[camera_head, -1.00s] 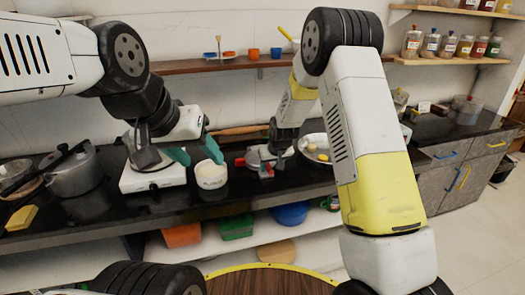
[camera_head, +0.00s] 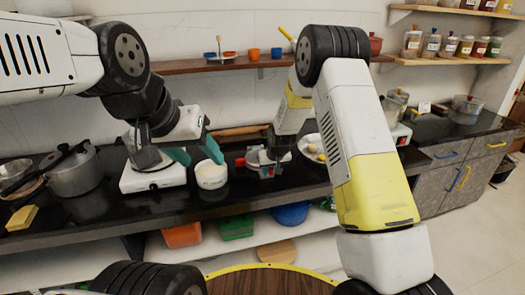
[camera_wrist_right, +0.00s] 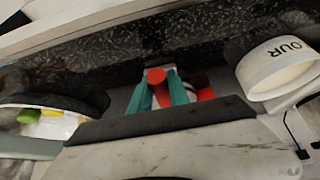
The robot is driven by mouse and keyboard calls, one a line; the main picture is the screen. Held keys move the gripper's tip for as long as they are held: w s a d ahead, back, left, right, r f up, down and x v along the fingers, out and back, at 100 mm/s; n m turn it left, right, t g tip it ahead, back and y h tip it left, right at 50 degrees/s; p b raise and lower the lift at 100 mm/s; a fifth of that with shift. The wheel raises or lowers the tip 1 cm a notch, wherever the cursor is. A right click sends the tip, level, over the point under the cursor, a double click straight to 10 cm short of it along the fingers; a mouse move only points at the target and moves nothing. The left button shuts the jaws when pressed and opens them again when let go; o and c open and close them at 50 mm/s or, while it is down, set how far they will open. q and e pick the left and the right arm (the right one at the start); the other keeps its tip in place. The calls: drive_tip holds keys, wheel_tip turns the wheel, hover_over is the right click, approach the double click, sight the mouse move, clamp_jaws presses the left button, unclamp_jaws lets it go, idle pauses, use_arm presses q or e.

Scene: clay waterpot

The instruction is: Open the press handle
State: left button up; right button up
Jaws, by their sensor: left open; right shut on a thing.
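The press (camera_head: 256,158), a small pale device with red parts, stands on the dark counter between the white tub and the plate. My right gripper (camera_head: 277,155) is at the press, and its fingertips are hard to make out in the head view. In the right wrist view its teal fingers (camera_wrist_right: 160,95) are shut on the red-ended press handle (camera_wrist_right: 156,76). More red shows beside the right-hand finger; the rest of the press is mostly hidden. My left gripper (camera_head: 196,156) is open and empty, with teal fingers apart above the counter, near the white tub.
A white tub (camera_head: 212,180) stands left of the press; it also shows in the right wrist view (camera_wrist_right: 280,78). A white stove (camera_head: 152,180), a pot (camera_head: 72,172) and a yellow sponge (camera_head: 21,218) lie further left. A plate of food (camera_head: 309,140) is close on the right.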

drive_tip(key=shift+r, duration=0.1)
idle(0.4)
drive_tip(key=shift+w+a+r, duration=0.1)
drive_tip(key=shift+w+r, duration=0.1)
drive_tip(key=shift+r, duration=0.7)
drive_tip(key=shift+w+a+r, duration=0.1)
drive_tip(key=shift+w+r, duration=0.1)
drive_tip(key=shift+r, duration=0.65)
drive_tip(key=shift+d, duration=0.1)
drive_tip(key=shift+r, duration=0.1)
drive_tip(key=shift+w+a+r, duration=0.1)
drive_tip(key=shift+w+r, duration=0.25)
drive_tip(key=shift+r, duration=0.45)
drive_tip(key=shift+w+a+r, duration=0.1)
drive_tip(key=shift+w+r, duration=0.2)
drive_tip(key=shift+r, duration=0.45)
drive_tip(key=shift+w+a+r, duration=0.15)
drive_tip(key=shift+w+r, duration=0.3)
drive_tip(key=shift+r, duration=0.35)
drive_tip(key=shift+w+a+r, duration=0.15)
drive_tip(key=shift+w+r, duration=0.3)
drive_tip(key=shift+r, duration=0.3)
